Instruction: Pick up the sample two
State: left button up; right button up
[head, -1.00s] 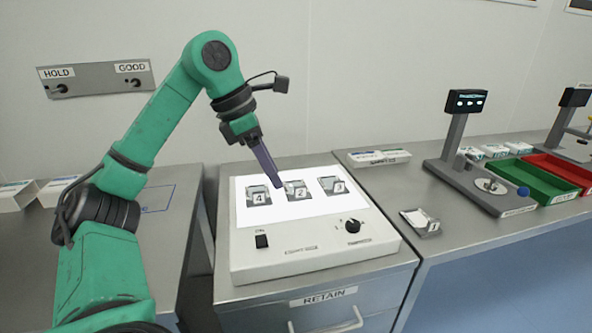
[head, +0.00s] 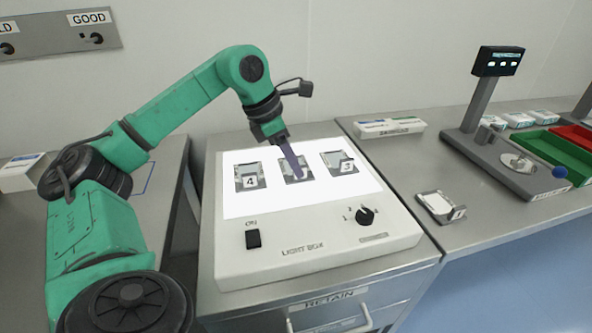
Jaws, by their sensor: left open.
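Sample two (head: 287,176) lies on the lit white panel of the light box (head: 320,240), in the middle of a row. My left gripper (head: 297,174) reaches down over it from above and covers much of it, including most of its number label. The gripper is open. I cannot tell whether its fingers touch the sample. Sample 4 (head: 248,171) lies to its left and sample 3 (head: 332,158) to its right on the same panel. My right gripper is not in view.
A tray marked 1 (head: 436,203) lies on the steel bench right of the light box. A stand with a dark display (head: 497,61), green bin (head: 546,150) and red bin (head: 580,138) stand farther right. A white box (head: 388,127) lies behind. A wall panel (head: 62,36) has knobs.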

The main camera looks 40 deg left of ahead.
pick_arm(q)
jog(key=shift+x, duration=1.2)
grip_shut()
jog(key=shift+r, duration=0.1)
